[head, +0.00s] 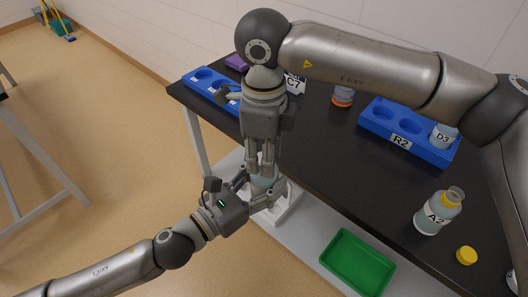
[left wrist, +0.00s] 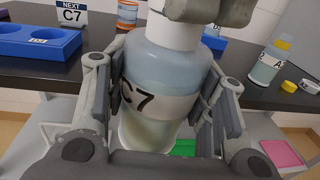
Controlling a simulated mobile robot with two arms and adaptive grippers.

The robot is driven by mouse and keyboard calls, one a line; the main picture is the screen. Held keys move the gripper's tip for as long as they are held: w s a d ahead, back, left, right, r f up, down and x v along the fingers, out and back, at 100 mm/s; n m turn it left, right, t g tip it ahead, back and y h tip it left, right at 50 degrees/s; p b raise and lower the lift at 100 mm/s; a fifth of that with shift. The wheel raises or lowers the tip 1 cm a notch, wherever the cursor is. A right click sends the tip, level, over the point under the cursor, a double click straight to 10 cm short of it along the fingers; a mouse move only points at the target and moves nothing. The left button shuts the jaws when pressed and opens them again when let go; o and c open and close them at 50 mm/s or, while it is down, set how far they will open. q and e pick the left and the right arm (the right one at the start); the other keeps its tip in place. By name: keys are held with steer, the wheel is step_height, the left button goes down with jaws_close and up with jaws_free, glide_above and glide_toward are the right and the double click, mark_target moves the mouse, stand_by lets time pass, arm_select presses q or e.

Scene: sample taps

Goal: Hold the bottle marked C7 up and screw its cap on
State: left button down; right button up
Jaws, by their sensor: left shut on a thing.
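The bottle (head: 264,182) shows only in part in the head view. My right gripper (head: 262,168) points down from above, with its fingers at the bottle's top; it also shows at the top of the left wrist view (left wrist: 205,10).
A C7 sign (head: 294,84) and a blue rack (head: 203,83) stand at the back of the black table. Blue rack R2 (head: 400,141) holds bottle D3 (head: 443,135). Bottle A2 (head: 438,214) stands near a yellow cap (head: 466,256). A green tray (head: 357,262) lies lower down.

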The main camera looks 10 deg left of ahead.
steer(key=o, duration=0.4)
steer(key=shift+r, duration=0.15)
steer(key=shift+r, duration=2.15)
steer(key=shift+r+n, duration=1.75)
steer(key=shift+n, duration=0.05)
steer(key=shift+f, duration=0.1)
